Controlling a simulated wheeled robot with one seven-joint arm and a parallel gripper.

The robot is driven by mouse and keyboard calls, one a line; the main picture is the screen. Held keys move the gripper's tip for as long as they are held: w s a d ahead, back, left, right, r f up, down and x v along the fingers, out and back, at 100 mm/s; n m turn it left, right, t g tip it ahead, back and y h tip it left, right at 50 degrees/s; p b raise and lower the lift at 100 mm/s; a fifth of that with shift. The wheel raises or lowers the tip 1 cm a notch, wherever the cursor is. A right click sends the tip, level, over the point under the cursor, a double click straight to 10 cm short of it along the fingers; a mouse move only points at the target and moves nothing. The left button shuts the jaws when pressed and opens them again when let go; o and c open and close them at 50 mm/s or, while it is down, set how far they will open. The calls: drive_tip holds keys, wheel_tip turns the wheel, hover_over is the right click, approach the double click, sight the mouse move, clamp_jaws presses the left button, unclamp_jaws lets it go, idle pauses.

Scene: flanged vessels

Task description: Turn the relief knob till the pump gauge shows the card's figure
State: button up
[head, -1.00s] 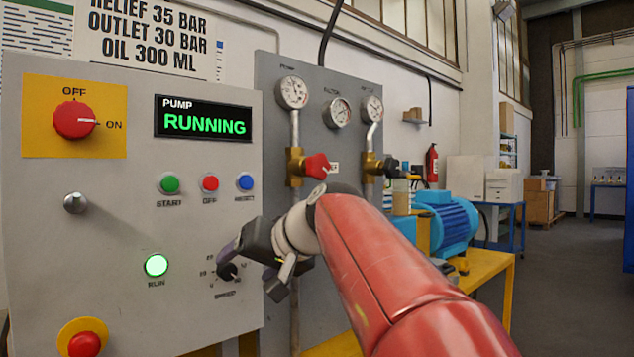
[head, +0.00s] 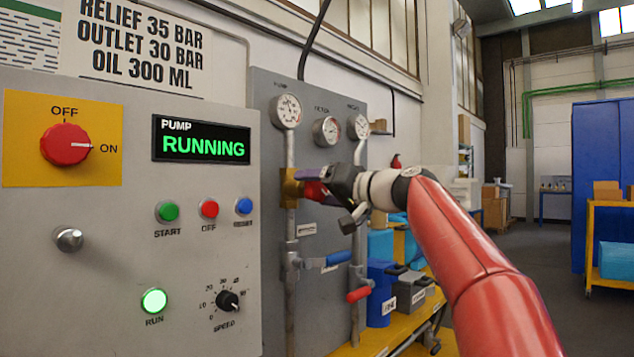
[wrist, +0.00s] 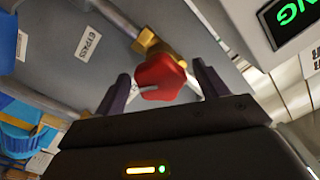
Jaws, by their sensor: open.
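The card (head: 138,45) at the top left reads RELIEF 35 BAR, OUTLET 30 BAR, OIL 300 ML. The pump gauge (head: 287,111) is a round white dial on the grey board; its reading is too small to tell. The red relief knob (head: 313,190) sits on a brass valve (head: 290,188) below that gauge, partly hidden by my gripper (head: 318,181). In the wrist view the red knob (wrist: 160,78) lies between the two dark fingers of my open gripper (wrist: 161,72), with a small gap on each side.
The pump panel display (head: 203,146) reads RUNNING, and the green run lamp (head: 154,301) is lit. Two more gauges, one the middle gauge (head: 326,131), hang alongside. Below are a blue-handled valve (head: 338,258) and a red-handled one (head: 358,294). Open floor lies to the right.

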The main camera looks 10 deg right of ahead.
drive_tip(key=shift+w+a, duration=0.25)
drive_tip(key=shift+w, duration=0.1)
drive_tip(key=c, duration=1)
drive_tip(key=shift+o, duration=0.2)
drive_tip(key=m, duration=0.4)
drive_tip(key=shift+m+p, duration=0.3)
drive_tip(key=shift+p, duration=0.1)
drive_tip(key=shift+m+p, duration=0.4)
drive_tip(key=shift+m, duration=1.4)
